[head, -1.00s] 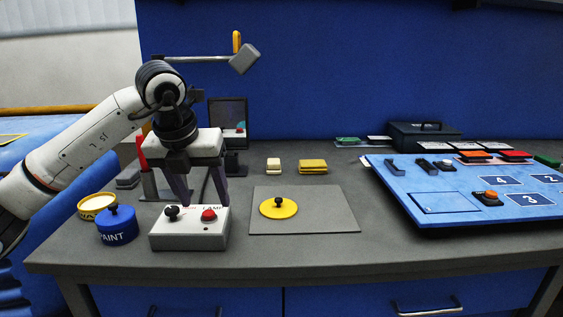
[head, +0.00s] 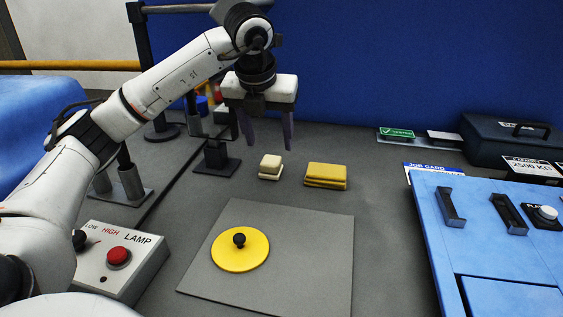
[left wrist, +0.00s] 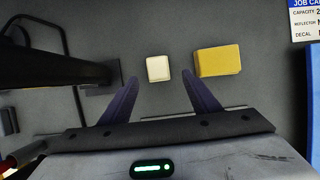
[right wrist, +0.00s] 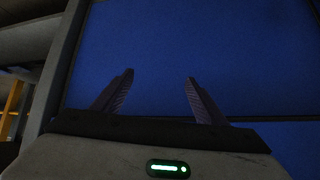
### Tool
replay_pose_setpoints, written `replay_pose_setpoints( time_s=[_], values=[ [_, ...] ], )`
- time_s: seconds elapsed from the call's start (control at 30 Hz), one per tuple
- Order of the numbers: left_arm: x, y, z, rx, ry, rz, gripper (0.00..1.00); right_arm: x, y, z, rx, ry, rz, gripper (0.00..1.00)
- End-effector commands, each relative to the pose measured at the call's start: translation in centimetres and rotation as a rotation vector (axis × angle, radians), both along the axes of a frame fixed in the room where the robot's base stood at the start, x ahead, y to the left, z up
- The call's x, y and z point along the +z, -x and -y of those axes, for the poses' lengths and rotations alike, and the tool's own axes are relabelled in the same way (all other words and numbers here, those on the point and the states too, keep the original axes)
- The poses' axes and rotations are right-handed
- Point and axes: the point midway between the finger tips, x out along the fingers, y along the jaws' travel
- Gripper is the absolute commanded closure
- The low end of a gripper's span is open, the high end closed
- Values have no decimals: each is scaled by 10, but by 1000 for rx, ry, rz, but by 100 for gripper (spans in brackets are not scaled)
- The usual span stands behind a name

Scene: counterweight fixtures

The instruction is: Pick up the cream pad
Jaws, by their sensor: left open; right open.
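The cream pad (head: 271,166) is a small pale block, seemingly two layers, lying on the grey bench in the head view. It also shows in the left wrist view (left wrist: 158,68), ahead of the fingertips and between their lines. My left gripper (head: 267,147) is open and empty, pointing down, above and just behind the pad in the head view. In the left wrist view its fingers (left wrist: 158,80) are spread wider than the pad and apart from it. My right gripper (right wrist: 160,75) is open and empty in front of a plain blue surface.
A yellow pad stack (head: 326,175) lies close to the right of the cream pad. A dark stand (head: 216,160) is close on the left. A grey plate (head: 310,250) with a yellow knobbed disc (head: 241,250) lies in front. A lamp switch box (head: 122,260) is at left.

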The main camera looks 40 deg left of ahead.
Motion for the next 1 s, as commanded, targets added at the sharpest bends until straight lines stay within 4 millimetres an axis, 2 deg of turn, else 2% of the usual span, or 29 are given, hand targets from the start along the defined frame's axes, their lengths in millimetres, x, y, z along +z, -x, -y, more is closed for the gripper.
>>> replay_pose_setpoints(
  time_s=[0.1,0.27,0.6,0.87,0.9,1.0],
  values=[
    [-17,-6,-4,1,0,-1,44,-5,5,-1,0,-1,-11,34],
    [-27,-9,-6,-1,0,0,44,-5,6,-1,0,-2,-12,34],
    [-69,-21,-18,0,0,-1,44,-4,2,-1,1,-3,-3,34],
    [-72,-23,-18,-1,0,1,44,0,-4,-1,1,-3,9,34],
    [-72,-23,-18,-1,0,1,45,-1,-4,-1,1,-3,9,34],
    [-72,-23,-18,-1,0,1,62,-1,-4,-1,1,-3,9,34]
  ],
)
